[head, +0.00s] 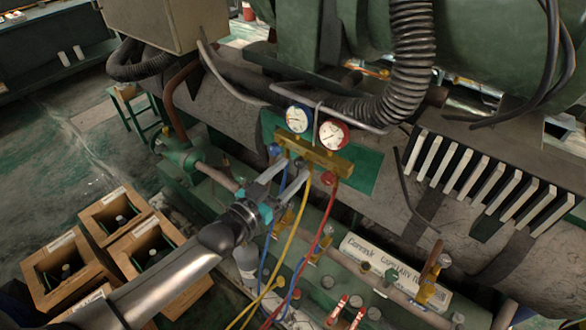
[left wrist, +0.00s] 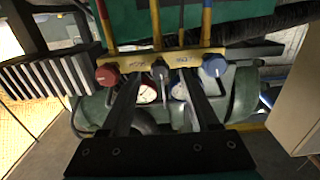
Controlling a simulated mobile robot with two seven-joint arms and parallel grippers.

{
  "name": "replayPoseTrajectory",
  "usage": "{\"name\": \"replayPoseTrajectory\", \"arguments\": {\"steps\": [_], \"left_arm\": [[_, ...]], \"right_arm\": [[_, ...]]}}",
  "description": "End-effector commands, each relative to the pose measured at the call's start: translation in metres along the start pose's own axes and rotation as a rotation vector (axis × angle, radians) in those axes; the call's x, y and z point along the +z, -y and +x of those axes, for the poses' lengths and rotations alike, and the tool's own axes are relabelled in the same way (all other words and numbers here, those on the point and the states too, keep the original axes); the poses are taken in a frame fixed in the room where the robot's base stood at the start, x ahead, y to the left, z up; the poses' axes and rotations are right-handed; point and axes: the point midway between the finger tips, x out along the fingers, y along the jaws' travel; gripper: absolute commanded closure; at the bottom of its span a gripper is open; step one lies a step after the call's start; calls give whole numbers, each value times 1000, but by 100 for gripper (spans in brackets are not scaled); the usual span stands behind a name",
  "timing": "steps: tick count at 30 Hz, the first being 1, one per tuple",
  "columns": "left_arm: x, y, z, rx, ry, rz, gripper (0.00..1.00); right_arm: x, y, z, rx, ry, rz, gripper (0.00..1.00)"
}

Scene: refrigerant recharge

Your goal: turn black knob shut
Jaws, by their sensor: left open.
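A brass manifold (head: 315,152) carries a blue-rimmed gauge (head: 299,119) and a red-rimmed gauge (head: 333,135). A blue knob (head: 274,151) is at its left end and a red knob (head: 328,178) at its right. My left gripper (head: 290,172) is open in front of the manifold, between these two knobs. In the left wrist view the black knob (left wrist: 160,70) is at the middle of the manifold, between the two spread fingers; contact cannot be told. In the head view I cannot make it out clearly behind the fingers. My right gripper is not in view.
A yellow hose (head: 287,250) and a red hose (head: 318,238) hang below the manifold, with a blue one beside them. Wooden crates (head: 60,265) stand on the floor at left. A ribbed black duct (head: 412,60) hangs above.

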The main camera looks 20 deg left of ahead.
Motion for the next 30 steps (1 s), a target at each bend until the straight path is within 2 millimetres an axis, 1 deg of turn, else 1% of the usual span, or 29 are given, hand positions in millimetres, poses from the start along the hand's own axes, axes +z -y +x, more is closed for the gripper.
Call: {"name": "replayPoseTrajectory", "arguments": {"steps": [1,3,6,16,30], "left_arm": [[0,0,6,-1,-1,-1,38],[0,0,10,-1,0,0,38],[0,0,15,0,1,0,38],[0,0,16,0,1,0,39],[0,0,16,0,1,0,92]], "right_arm": [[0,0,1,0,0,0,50],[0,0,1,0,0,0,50],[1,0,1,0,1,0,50],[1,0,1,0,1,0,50],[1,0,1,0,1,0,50]]}}
